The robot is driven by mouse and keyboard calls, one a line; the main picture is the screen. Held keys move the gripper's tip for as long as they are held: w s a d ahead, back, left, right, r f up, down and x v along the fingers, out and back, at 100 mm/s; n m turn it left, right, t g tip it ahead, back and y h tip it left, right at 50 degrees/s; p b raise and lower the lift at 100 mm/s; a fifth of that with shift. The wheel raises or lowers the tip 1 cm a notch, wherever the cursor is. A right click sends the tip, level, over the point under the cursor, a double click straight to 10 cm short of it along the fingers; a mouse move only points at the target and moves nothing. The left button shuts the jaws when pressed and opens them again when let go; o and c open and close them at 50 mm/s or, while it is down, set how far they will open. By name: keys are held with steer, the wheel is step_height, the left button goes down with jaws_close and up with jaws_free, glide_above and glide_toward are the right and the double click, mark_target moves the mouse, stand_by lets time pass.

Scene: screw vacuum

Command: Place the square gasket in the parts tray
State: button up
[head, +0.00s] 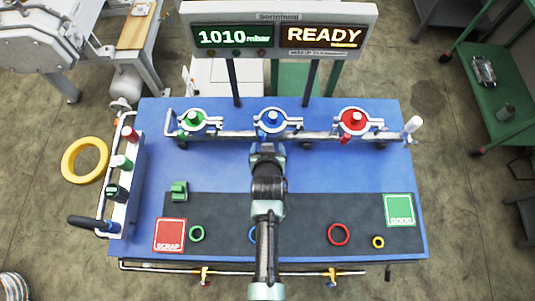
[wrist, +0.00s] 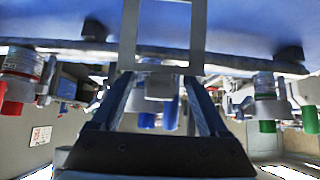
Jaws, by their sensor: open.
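I cannot pick out a square gasket for certain. In the wrist view a pale grey square outline (wrist: 197,35) stands at the ends of my fingers; I cannot tell whether it is the gasket or part of my gripper. My gripper (wrist: 163,85) is open, its two dark fingers spread. In the head view my arm reaches over the table, and my gripper (head: 267,150) is just in front of the blue-capped clamp (head: 272,118); its fingertips are hard to see there. No parts tray is clearly recognizable. A dark mat (head: 300,207) lies along the table's front.
Green-capped (head: 192,119) and red-capped (head: 353,122) clamps flank the middle one on a pipe. A green block (head: 179,191) sits left.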

jaws_close()
stand_by(0.3)
stand_by(0.3)
